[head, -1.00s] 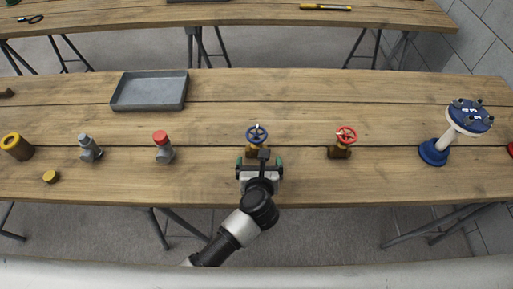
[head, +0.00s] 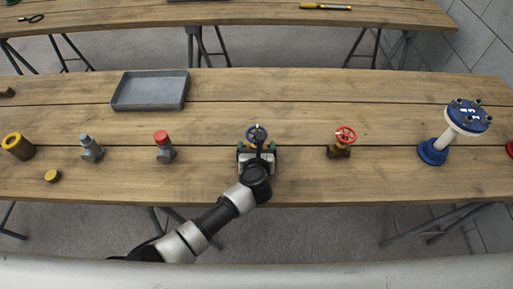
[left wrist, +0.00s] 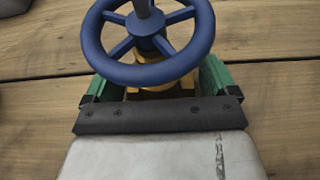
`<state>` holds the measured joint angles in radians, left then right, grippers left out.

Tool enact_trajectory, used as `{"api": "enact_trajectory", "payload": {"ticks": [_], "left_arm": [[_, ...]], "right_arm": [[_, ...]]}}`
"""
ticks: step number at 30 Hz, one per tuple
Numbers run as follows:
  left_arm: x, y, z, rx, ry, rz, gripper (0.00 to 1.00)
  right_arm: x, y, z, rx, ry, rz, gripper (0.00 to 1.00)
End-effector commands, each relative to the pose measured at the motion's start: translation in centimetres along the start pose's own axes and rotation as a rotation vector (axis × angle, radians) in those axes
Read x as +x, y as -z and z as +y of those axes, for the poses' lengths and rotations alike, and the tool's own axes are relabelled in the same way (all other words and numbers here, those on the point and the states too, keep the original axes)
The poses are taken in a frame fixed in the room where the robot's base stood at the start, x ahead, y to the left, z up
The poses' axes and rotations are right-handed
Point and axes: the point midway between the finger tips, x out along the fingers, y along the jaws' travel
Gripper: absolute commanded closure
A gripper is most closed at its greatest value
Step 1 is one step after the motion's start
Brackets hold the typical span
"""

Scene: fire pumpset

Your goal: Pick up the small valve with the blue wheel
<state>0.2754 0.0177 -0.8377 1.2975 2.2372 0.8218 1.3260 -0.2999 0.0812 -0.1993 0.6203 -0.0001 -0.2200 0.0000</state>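The small valve with the blue wheel (head: 257,132) stands upright on the wooden table, near its front edge. In the left wrist view the blue wheel (left wrist: 150,45) fills the upper middle, with the yellow-brass body beneath it. My left gripper (head: 256,147) is at the valve from the front. Its green-padded fingers (left wrist: 152,85) stand apart, one on each side of the valve body. The wheel and the gripper's palm hide most of the body, so contact with the pads cannot be made out. My right gripper is not in view.
A valve with a red wheel (head: 341,141) stands to the right, and a red-capped grey fitting (head: 164,147) to the left. A grey tray (head: 150,91) lies behind on the left. A blue flanged pipe piece (head: 456,131) stands far right. The table between these is clear.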

Motion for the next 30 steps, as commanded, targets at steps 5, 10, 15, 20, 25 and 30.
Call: {"api": "enact_trajectory", "payload": {"ticks": [5, 10, 15, 20, 25, 30], "left_arm": [[0.0, 0.0, 0.0, 0.0, 0.0, 0.0, 0.4], [0.0, 0.0, 0.0, 0.0, 0.0, 0.0, 0.66], [0.0, -0.2, -0.1, 0.0, 0.001, -0.003, 0.72], [-0.2, -0.7, -0.1, -0.002, 0.001, -0.004, 0.72], [-1.3, -3.2, -0.1, -0.007, 0.002, -0.005, 0.72], [-2.6, -6.3, -0.1, -0.007, 0.002, -0.006, 0.72]], "right_arm": [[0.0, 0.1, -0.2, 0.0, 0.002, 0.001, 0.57], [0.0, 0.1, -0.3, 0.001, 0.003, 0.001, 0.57], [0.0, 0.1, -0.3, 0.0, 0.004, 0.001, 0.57], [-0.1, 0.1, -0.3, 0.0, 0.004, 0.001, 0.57], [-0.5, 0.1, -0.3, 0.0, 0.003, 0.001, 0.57], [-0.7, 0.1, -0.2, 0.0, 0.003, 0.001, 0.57]]}}
